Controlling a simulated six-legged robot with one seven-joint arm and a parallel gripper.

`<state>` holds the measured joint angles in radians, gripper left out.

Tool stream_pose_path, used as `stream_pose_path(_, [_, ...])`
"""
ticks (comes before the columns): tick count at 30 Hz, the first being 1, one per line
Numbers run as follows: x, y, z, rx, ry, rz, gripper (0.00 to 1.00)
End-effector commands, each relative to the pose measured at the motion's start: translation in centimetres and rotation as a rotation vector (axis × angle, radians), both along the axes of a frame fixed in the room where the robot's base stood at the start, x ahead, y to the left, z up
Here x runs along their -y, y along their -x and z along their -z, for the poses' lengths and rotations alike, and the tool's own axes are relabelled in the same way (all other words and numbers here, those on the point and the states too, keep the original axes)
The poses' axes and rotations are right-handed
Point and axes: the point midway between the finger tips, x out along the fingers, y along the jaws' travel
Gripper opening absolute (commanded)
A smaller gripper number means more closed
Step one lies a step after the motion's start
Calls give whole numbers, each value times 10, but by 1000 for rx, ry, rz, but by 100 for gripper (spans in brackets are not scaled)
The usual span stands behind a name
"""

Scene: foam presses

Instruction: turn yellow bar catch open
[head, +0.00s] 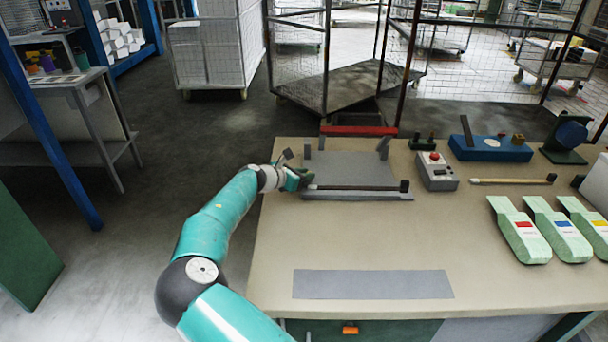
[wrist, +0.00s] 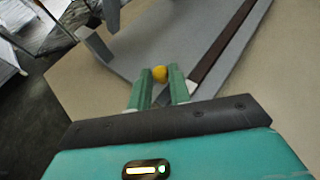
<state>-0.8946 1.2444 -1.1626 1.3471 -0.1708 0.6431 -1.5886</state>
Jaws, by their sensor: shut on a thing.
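A grey press plate (head: 350,168) with upright posts lies on the bench, and a dark bar (head: 355,188) runs along its front edge. The same bar (wrist: 222,48) slants up to the right in the wrist view. The yellow catch (wrist: 160,73) shows as a small round knob near the bar's left end. My gripper (wrist: 159,82) is shut on this knob, its two green fingers on either side. In the head view my gripper (head: 303,179) is at the plate's front left corner. There the knob is hidden by the fingers.
A control box (head: 436,171) with a red button stands right of the press. Several pale green foam pieces (head: 519,231) lie at the right. A blue block (head: 490,149) sits at the back. A grey strip (head: 373,284) marks the clear front of the bench.

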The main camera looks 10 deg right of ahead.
Motion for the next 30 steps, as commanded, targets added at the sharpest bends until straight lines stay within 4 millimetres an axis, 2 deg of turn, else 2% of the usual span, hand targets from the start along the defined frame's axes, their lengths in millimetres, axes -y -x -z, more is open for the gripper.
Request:
stream_pose_path(1, [-2,1,3,-4,-3,-2,0])
stream_pose_path(2, [-2,1,3,-4,-3,-2,23])
stream_pose_path(4, [-2,1,3,-3,-3,-2,37])
stream_pose_path(5, [-2,0,3,-3,-3,-2,39])
stream_pose_path(20, [-1,0,1,-3,-2,-17,39])
stream_pose_path(30, [3,5,2,-6,-7,-193,39])
